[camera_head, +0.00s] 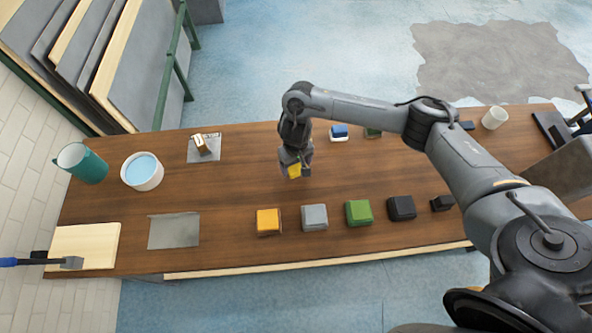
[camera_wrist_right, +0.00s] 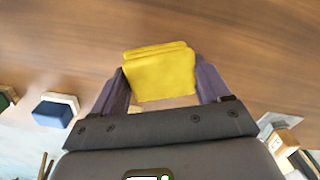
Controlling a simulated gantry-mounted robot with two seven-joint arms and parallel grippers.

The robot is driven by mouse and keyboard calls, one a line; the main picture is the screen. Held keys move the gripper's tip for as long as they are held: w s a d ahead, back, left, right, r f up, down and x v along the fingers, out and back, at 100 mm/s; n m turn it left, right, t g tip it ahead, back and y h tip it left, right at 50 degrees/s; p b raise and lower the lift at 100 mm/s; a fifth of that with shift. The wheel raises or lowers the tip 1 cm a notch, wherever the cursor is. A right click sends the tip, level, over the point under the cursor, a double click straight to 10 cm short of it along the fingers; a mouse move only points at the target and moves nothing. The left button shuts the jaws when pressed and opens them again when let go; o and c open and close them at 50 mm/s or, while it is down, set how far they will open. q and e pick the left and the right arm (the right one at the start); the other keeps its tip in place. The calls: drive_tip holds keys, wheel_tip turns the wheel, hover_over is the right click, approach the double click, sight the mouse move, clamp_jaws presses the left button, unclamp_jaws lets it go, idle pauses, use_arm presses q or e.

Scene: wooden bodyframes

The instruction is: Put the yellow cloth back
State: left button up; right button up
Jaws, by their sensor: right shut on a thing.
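The yellow cloth (camera_wrist_right: 159,72) is a folded piece held between the two fingers of my right gripper (camera_wrist_right: 160,85) in the right wrist view. In the head view my right gripper (camera_head: 295,168) hangs over the middle of the wooden table, and part of the yellow cloth (camera_head: 294,171) shows at its fingertips. The gripper is shut on the cloth. I cannot tell how high the cloth is above the table. A yellow-orange block (camera_head: 268,221) stands in the front row on the table. My left gripper does not show.
The front row also has grey (camera_head: 314,216), green (camera_head: 358,212) and black (camera_head: 401,207) blocks. A blue-and-white block (camera_head: 339,132) lies behind my gripper. A white bowl (camera_head: 142,183), teal cup (camera_head: 92,163) and grey sheet (camera_head: 174,231) are at left. The table middle is clear.

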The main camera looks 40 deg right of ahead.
sight(296, 170)
wheel_tip(296, 170, down, 4)
drive_tip(key=shift+r+b, duration=0.15)
drive_tip(key=shift+b, duration=0.25)
drive_tip(key=shift+f, duration=0.25)
drive_tip(key=o, duration=1)
